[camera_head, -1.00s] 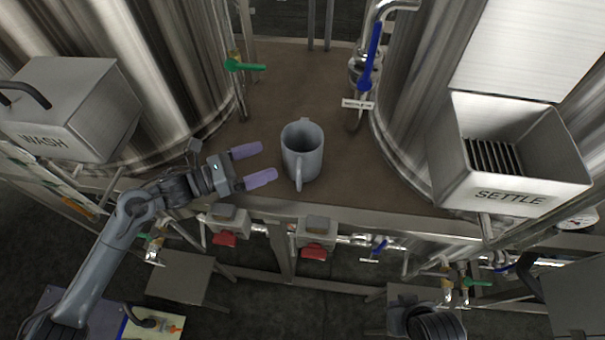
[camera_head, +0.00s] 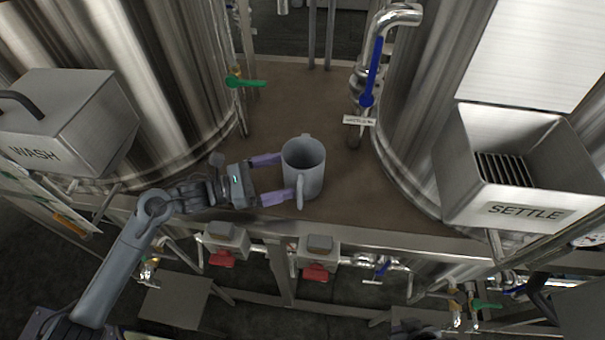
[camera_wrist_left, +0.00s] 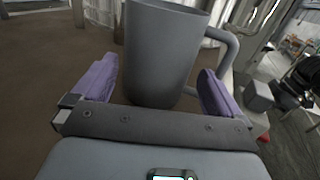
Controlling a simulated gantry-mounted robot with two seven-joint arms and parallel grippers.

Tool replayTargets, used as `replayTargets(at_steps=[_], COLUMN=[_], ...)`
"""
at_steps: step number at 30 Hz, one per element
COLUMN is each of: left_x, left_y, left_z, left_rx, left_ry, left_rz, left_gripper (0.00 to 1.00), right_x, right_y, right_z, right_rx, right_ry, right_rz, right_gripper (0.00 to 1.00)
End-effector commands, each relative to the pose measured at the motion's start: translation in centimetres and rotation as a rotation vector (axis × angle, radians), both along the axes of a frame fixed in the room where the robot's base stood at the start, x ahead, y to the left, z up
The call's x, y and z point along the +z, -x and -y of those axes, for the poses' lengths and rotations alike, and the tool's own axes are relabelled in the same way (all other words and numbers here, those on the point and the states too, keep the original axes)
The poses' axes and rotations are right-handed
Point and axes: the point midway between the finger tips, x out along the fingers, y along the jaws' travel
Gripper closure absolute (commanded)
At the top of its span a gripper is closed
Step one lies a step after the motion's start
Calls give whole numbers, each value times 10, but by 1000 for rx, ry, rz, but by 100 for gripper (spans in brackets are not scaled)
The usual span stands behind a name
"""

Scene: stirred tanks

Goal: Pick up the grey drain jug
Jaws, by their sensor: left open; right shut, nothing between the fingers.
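The grey drain jug (camera_head: 304,165) stands upright and empty-looking on the brown bench top between the two tanks. One handle faces the front edge. My left gripper (camera_head: 270,178) is open at the jug's left side, its two purple fingers pointing right at it. In the left wrist view the jug (camera_wrist_left: 162,55) stands just ahead, between the lines of the open fingers (camera_wrist_left: 158,88), with its handle to the right beyond the right finger. I cannot tell whether either finger touches the jug. My right gripper is not in view.
The brown bench top (camera_head: 285,105) is clear behind the jug. A green valve handle (camera_head: 245,82) and blue valve handle (camera_head: 372,75) stand behind.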

Motion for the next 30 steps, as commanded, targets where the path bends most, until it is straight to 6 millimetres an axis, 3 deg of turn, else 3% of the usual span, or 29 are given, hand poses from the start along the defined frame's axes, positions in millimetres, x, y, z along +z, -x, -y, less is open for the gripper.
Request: replayTargets(at_steps=[7,18,26,30], left_x=[1,0,0,1], left_y=[-11,-13,-13,-13], left_z=[31,39,39,39], left_rx=[-1,0,0,0], left_ry=[3,-1,-1,1], left_rz=[-1,0,0,0], left_gripper=[0,0,38,41], right_x=[7,7,7,7], right_y=[0,0,0,0], right_z=[-1,-2,-2,-2], right_rx=[-1,-6,-6,-6], right_ry=[-2,-8,-9,-9], right_rz=[0,-2,-2,-2], right_gripper=[100,100,100,100])
